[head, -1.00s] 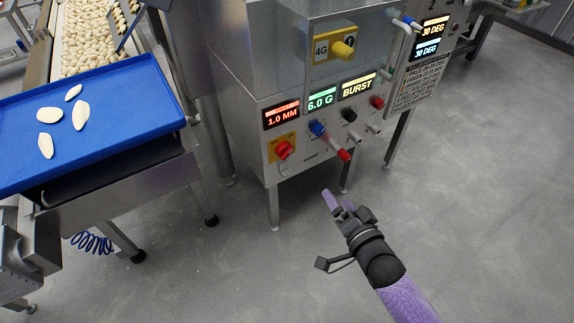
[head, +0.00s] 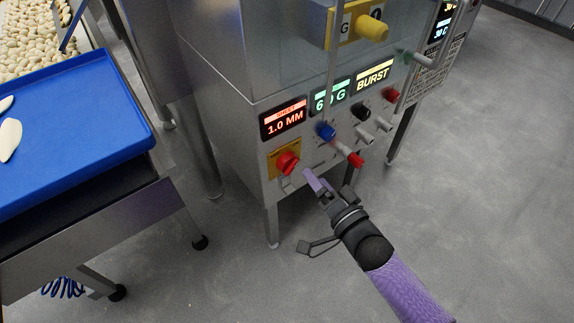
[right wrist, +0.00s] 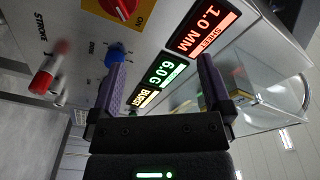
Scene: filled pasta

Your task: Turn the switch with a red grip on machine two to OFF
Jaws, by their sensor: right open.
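The red-gripped rotary switch (head: 287,162) sits on a yellow plate at the lower left of the steel machine's (head: 215,85) front panel. In the right wrist view the red switch (right wrist: 125,6) is at the top, partly cut off, with ON lettering on its yellow plate (right wrist: 145,14). Its exact setting is hard to read. My right gripper (head: 317,181) is open and empty, just right of and below the switch in the head view and apart from it. Its two purple fingers show spread in the right wrist view (right wrist: 160,88). My left gripper is not in view.
Right of the switch are a blue knob (head: 325,131), a red-tipped lever (head: 353,158), a black knob (head: 361,110) and a red knob (head: 391,94). Lit displays sit above. A blue tray (head: 85,125) stands at left. The floor at right is clear.

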